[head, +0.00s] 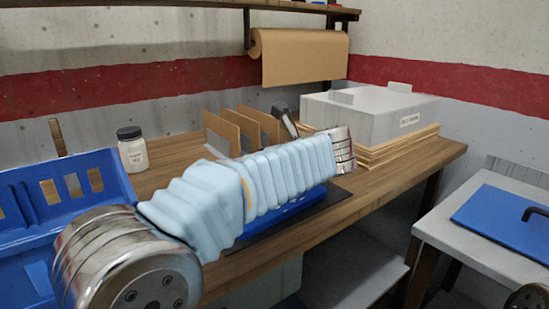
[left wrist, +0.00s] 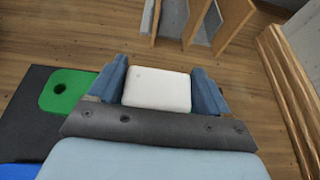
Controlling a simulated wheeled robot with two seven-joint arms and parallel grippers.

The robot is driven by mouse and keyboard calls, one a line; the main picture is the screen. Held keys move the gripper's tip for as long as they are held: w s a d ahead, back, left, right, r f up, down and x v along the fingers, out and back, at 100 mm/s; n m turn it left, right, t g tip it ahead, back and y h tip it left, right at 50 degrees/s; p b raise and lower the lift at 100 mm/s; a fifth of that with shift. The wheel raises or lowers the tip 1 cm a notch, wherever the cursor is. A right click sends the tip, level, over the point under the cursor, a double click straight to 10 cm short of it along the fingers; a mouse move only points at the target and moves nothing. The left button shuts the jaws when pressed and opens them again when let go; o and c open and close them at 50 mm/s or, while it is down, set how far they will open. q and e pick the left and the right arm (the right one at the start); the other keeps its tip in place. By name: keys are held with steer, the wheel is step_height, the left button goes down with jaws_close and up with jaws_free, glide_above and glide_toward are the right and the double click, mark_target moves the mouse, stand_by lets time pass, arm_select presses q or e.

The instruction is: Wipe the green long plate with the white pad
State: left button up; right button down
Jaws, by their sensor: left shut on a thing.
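My left gripper (left wrist: 158,76) has blue fingers and is shut on the white pad (left wrist: 157,90), a rounded block between its fingers in the left wrist view. The green long plate (left wrist: 84,86) shows in part to the left of the gripper, with a round hole near its end. It lies on a black mat (left wrist: 27,112), and the rest of the plate is hidden behind the gripper. The pad is apart from the visible part of the plate in the picture. In the head view my left arm hides the gripper, pad and plate. My right gripper is not in view.
Upright wooden dividers (head: 222,130) stand behind the arm. A grey box (head: 368,112) rests on stacked boards (head: 398,148) at the right. A white jar (head: 132,152) and a blue crate (head: 118,178) are at the left. A blue item (head: 288,210) lies on the mat.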

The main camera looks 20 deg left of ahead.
arm_select(q)
steer(key=shift+s+a+f+b, duration=0.1)
steer(key=shift+s+a+b, duration=0.2)
steer(key=shift+s+a, duration=0.5)
steer(key=shift+s+a+f+b, duration=0.1)
steer(key=shift+s+a+b, duration=0.15)
steer(key=shift+s+a, duration=0.5)
steer(key=shift+s+d+r+p, duration=0.15)
steer(key=shift+d+r+p, duration=0.05)
steer(key=shift+p, duration=0.45)
steer(key=shift+w+d+r+p, duration=0.15)
steer(key=shift+w+d+p, duration=0.6)
steer(key=shift+w+p, duration=0.25)
steer(key=shift+w+d+p, duration=0.35)
steer(key=shift+w+d+f, duration=0.15)
steer(key=shift+w+d, duration=0.45)
steer(key=shift+w, duration=0.15)
steer(key=shift+w+d+f, duration=0.1)
steer(key=shift+w+d, duration=0.5)
steer(key=shift+w, duration=0.1)
steer(key=shift+r, duration=3)
